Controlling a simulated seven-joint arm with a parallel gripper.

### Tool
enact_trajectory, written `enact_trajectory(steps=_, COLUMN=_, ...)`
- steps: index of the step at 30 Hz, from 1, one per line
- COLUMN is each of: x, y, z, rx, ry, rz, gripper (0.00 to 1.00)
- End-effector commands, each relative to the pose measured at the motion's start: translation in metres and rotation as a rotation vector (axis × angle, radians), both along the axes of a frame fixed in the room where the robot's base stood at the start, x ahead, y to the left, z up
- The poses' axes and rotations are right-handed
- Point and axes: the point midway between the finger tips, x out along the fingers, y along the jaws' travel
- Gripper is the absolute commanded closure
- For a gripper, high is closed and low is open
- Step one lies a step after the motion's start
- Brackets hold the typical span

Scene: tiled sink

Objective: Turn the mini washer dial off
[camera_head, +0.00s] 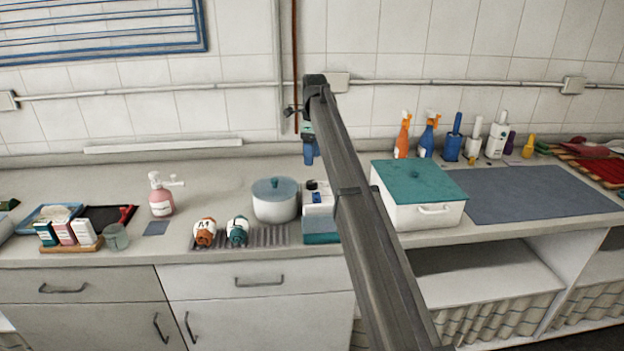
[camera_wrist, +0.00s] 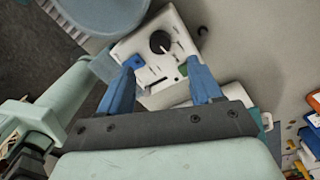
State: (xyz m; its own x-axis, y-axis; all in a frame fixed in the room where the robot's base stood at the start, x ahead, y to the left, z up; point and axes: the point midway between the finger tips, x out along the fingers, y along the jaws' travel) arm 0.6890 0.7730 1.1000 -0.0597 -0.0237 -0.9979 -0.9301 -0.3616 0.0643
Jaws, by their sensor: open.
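The mini washer's white panel (camera_wrist: 150,65) fills the upper middle of the wrist view. Its round black dial (camera_wrist: 160,42) has a pale pointer mark toward the lower right. My gripper (camera_wrist: 163,61) is open, its two blue fingers apart, with the dial just beyond and between the fingertips in the picture. I see no contact with the dial. In the head view, the white box with a teal base (camera_head: 320,226) stands at the counter's front edge, and the blue fingertips of my gripper (camera_head: 309,153) appear above and behind it. My arm hides its right side.
A round white tub with a blue-grey lid (camera_head: 274,203) stands close on the left. A white box with a teal lid (camera_head: 418,172) stands to the right. Rolled towels (camera_head: 237,231) lie on a rack at front left. Spray bottles (camera_head: 428,135) stand at the back right.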

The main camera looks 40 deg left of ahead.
Motion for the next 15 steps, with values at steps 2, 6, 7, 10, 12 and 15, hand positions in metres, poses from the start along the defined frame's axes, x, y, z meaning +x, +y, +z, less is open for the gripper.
enact_trajectory(steps=2, x=-0.002, y=-0.001, z=-0.016, rx=0.000, ry=0.000, rz=0.000, gripper=0.35)
enact_trajectory(steps=6, x=-0.003, y=-0.002, z=-0.040, rx=0.000, ry=0.000, rz=0.000, gripper=0.35)
enact_trajectory(steps=7, x=-0.003, y=-0.002, z=-0.045, rx=0.000, ry=0.000, rz=0.000, gripper=0.35)
enact_trajectory(steps=10, x=-0.004, y=-0.002, z=-0.060, rx=-0.001, ry=0.001, rz=0.000, gripper=0.35)
enact_trajectory(steps=12, x=-0.005, y=-0.002, z=-0.069, rx=0.000, ry=0.000, rz=0.000, gripper=0.35)
enact_trajectory(steps=15, x=-0.005, y=-0.002, z=-0.078, rx=0.000, ry=-0.001, rz=0.000, gripper=0.35)
